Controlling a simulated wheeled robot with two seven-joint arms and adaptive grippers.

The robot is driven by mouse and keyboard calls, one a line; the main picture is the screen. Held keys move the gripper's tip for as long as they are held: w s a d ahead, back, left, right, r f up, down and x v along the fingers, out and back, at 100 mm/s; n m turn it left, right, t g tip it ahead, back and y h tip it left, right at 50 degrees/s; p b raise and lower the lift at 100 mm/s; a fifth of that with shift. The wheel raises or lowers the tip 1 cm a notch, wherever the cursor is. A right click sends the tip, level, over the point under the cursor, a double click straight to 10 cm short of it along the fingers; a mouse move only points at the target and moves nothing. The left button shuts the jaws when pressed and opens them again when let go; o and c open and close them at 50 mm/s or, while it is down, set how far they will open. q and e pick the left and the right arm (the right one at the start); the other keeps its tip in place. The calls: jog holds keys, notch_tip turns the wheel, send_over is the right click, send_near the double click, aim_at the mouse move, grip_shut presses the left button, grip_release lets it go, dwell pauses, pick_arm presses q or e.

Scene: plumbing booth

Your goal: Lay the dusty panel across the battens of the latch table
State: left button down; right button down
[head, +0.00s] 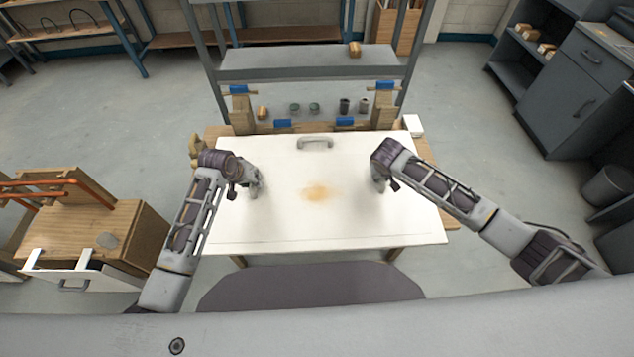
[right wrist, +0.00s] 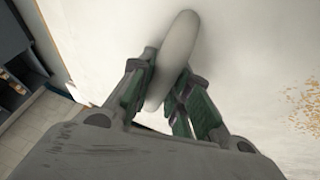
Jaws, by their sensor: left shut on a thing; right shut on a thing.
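The dusty panel (head: 320,222) is a large white board with an orange-brown dusty patch (head: 318,193) near its middle. It lies flat over or on the wooden latch table (head: 452,222) and hides most of its top and the battens. I cannot tell whether it touches them. My left gripper (head: 253,188) is shut at the panel's left part; what it grips is hidden by the hand. My right gripper (head: 379,183) is at the panel's right part. In the right wrist view my right gripper (right wrist: 163,95) is shut on a pale rounded handle (right wrist: 178,45) of the panel.
A grey handle (head: 315,142) sits at the panel's far edge. Behind stand wooden blocks with blue clamps (head: 386,86), small cups and a grey shelf (head: 300,62). A wooden cabinet with copper pipe (head: 85,235) stands at left, grey cabinets (head: 580,90) at right. Floor between is clear.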

pick_arm(q)
jog(key=shift+w+f+b, duration=0.1)
jog(key=shift+f+b, duration=0.45)
pick_arm(e)
jog(key=shift+f, duration=0.55)
pick_arm(q)
jog(key=c, duration=1.3)
grip_release()
jog(key=shift+c, duration=0.2)
pick_arm(e)
jog(key=c, duration=1.3)
grip_release()
jog(key=shift+c, duration=0.2)
pick_arm(q)
jog(key=shift+r, duration=0.15)
jog(key=v, duration=1.2)
jog(key=shift+f, duration=0.2)
pick_arm(e)
jog(key=shift+s+r, duration=0.1)
jog(key=shift+r, duration=0.1)
jog(key=v, duration=1.1)
jog(key=shift+s+r, duration=0.2)
jog(key=shift+r, duration=0.05)
pick_arm(q)
jog(key=shift+s+a, duration=0.1)
jog(key=shift+s, duration=0.15)
pick_arm(e)
jog(key=shift+a+f, duration=0.1)
jog(key=shift+a, duration=0.05)
